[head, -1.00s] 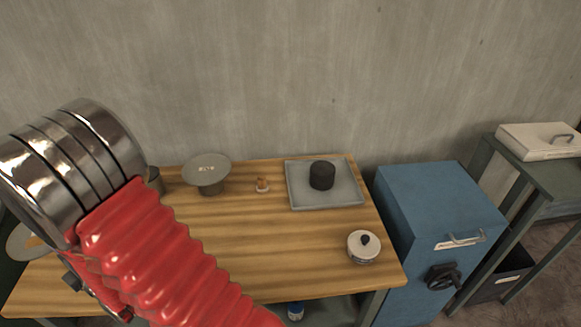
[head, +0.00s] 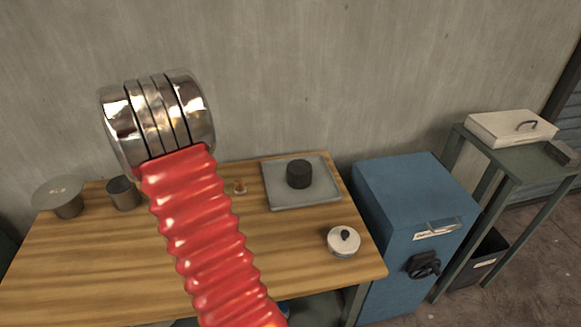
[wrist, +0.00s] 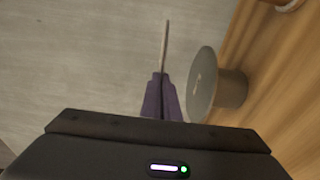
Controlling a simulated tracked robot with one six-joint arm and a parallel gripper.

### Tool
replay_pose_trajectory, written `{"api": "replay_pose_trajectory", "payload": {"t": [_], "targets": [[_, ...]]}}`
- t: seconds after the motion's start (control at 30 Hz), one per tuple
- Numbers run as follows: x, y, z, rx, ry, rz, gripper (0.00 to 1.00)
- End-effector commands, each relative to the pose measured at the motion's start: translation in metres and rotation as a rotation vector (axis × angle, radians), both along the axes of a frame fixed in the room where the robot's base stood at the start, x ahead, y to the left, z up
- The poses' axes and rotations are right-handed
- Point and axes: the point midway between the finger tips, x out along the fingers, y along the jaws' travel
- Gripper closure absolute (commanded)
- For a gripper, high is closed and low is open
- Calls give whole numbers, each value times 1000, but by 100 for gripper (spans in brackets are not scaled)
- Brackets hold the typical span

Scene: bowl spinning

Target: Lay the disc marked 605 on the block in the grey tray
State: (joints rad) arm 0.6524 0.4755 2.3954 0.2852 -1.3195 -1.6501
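A thin pale disc (wrist: 166,42) shows edge-on in the wrist view. My gripper (wrist: 162,82) has its purple fingers shut on the disc's rim, clear of the table. No number shows on this disc. Beside it, another grey disc (wrist: 203,85) lies on a dark round block (wrist: 232,88); its mark is unreadable. In the head view my gripper is hidden behind my red arm. The grey tray (head: 275,200) holds a bare black block (head: 299,174). At the far left a disc (head: 58,187) lies on a block, its mark too small to read.
A bare dark cylinder (head: 122,193) stands on the wooden table (head: 100,260). A blue cabinet (head: 415,195) stands right. The table's front is clear.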

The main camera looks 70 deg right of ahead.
Motion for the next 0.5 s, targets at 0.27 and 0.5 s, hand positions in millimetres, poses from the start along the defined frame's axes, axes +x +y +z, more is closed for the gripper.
{"api": "replay_pose_trajectory", "payload": {"t": [0.27,0.5], "targets": [[-100,-86,0,1,0,-261,100],[-196,-138,-1,5,-2,-479,100]]}}
